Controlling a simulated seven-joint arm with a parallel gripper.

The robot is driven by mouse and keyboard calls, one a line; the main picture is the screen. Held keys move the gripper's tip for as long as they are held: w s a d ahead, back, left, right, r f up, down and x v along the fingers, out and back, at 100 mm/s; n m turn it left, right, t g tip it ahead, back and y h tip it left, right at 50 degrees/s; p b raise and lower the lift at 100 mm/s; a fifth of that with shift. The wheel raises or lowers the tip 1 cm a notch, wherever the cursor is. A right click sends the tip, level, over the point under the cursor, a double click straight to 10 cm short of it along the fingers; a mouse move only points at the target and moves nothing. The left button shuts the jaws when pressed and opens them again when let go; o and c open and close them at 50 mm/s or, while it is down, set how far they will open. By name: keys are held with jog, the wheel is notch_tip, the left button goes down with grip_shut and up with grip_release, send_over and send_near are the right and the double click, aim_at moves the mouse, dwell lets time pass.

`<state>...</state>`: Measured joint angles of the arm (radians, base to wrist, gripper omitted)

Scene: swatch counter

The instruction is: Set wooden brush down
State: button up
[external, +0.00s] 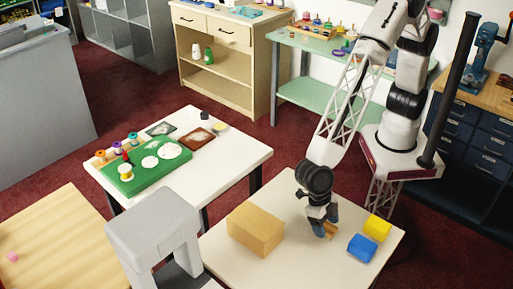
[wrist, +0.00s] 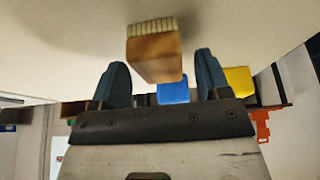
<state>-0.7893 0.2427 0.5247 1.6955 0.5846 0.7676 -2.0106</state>
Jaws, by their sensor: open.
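The wooden brush (external: 331,231) is a small orange-brown block on the white table, partly hidden by my fingers in the external view. In the wrist view the brush (wrist: 154,56) shows pale bristles along its top edge. My gripper (external: 324,229) is low over the table at the brush. In the wrist view my gripper (wrist: 160,62) has its two dark blue fingers apart, one on each side of the brush, with gaps visible between them and it. Whether the brush rests fully on the table is hard to tell.
A blue block (external: 362,247) and a yellow block (external: 377,228) stand to the right of the brush. A larger wooden box (external: 256,229) stands to its left. The white tabletop (external: 310,262) is clear in front. Another table (external: 225,165) holds a green board (external: 127,184).

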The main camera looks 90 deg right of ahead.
jog(key=v, duration=1.1)
jog(key=shift+d+r, duration=0.1)
dwell(0.7)
jog(key=s+d+r+m+t, duration=0.1)
jog(key=d+r+m, duration=0.4)
jog(key=d, duration=0.6)
jog(key=s+d+r+m+t, duration=0.1)
jog(key=d+r+m, duration=0.4)
jog(key=d, duration=0.6)
jog(key=s+d+r+m+t, duration=0.1)
jog(key=d+r+m, duration=0.2)
jog(key=d+r, duration=0.65)
jog(key=s+d+m+t+h, duration=0.1)
jog(key=s+d+m, duration=0.6)
jog(key=s+d, duration=0.3)
jog(key=s+d+m+t+h, duration=0.1)
jog(key=s+d+m, duration=0.6)
jog(key=d, duration=0.9)
jog(key=s+h, duration=0.1)
jog(key=s, duration=0.2)
jog(key=shift+s+t, duration=0.35)
jog(key=shift+t, duration=0.05)
